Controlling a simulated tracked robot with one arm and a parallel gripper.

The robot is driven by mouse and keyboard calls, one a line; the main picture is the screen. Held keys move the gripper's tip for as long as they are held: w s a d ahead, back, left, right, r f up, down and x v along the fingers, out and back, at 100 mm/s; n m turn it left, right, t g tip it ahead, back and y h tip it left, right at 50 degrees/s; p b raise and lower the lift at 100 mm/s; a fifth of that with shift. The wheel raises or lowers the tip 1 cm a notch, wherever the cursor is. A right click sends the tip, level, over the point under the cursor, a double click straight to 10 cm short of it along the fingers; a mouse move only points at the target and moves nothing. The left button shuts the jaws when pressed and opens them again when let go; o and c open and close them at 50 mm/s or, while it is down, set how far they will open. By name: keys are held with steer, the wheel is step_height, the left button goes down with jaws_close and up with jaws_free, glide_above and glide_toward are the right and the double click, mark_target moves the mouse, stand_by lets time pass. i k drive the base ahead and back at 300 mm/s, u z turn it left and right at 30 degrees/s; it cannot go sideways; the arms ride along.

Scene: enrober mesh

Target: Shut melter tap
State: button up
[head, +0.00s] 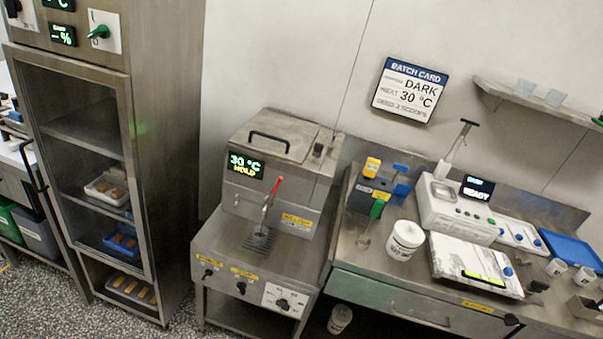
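The melter (304,193) is a steel box with a lid and a green display reading 30 °C HOLD, left of the middle. Its tap (264,209) is on the front face, with a red-tipped lever (277,186) tilted up and slightly right. A small dark drip grate (258,241) lies below the tap. I cannot tell from here whether anything runs from the spout. My gripper is not in view.
A tall steel cabinet (169,150) with trays stands at the left. A steel worktop (352,250) at the right holds a white tub (404,240), a white machine (455,211) and a blue tray (573,250). Knobs (241,287) sit on the stand's front. Speckled floor shows at lower left.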

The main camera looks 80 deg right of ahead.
mark_target(280, 180)
steer(key=z, duration=1.45)
steer(key=i, duration=0.65)
steer(key=z, duration=0.25)
steer(key=k, duration=1.25)
steer(key=z, duration=0.4)
steer(key=i, duration=1.6)
steer(key=u, duration=0.6)
